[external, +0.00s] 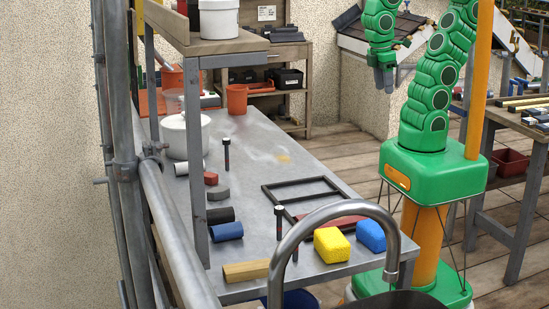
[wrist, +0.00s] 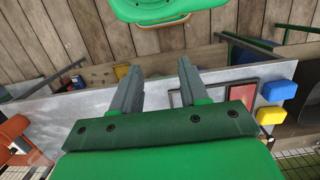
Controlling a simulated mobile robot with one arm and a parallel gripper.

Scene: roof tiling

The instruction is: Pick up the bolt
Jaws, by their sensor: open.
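Two dark upright rods with wider heads, which look like bolts, stand on the grey metal table (external: 250,165) in the external view. One bolt (external: 227,155) is near the table's middle; the other bolt (external: 280,225) is nearer the front, left of a yellow block (external: 332,244). I cannot tell which one is meant. My gripper (external: 384,80) hangs to the right of and above the table, well apart from both, with fingers pointing down. In the wrist view my gripper (wrist: 158,68) is open and empty. I cannot make out a bolt there; the gripper body hides part of the table.
A blue block (external: 370,236), a black frame (external: 302,195) and a blue cylinder (external: 227,231) lie on the table. A white pot (external: 185,137) and an orange cup (external: 237,100) stand farther back. A raised wooden shelf (external: 195,42) overhangs the left side. A curved metal pipe (external: 345,206) crosses the foreground.

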